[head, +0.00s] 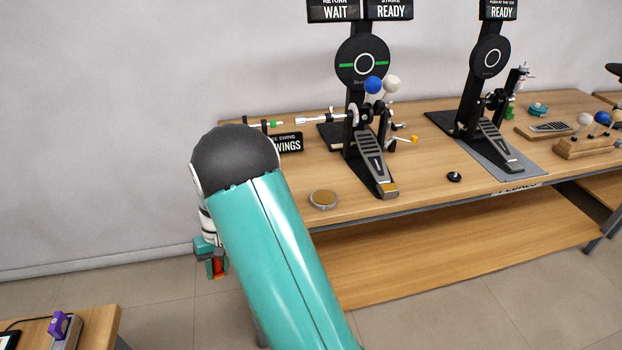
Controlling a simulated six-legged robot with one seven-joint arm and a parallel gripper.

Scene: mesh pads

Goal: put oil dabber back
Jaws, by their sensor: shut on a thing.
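My gripper (213,264) hangs at the left, beyond my teal arm and off the left end of the workbench, below the level of its top. It is shut on a small orange-red thing (219,267), which I take to be the oil dabber. Only a little of it shows between the jaws, so its shape and tilt cannot be told. A shallow round dish (323,198) with a tan inside sits near the front edge of the bench, right of my arm. Whether it belongs to the dabber cannot be told.
Two black drum-pedal stands (366,150) (488,128) stand on the wooden workbench (430,190). A black knob (454,176) lies between them near the front. A rack of beaters (590,148) is at the right. A small table with a purple item (60,325) is lower left.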

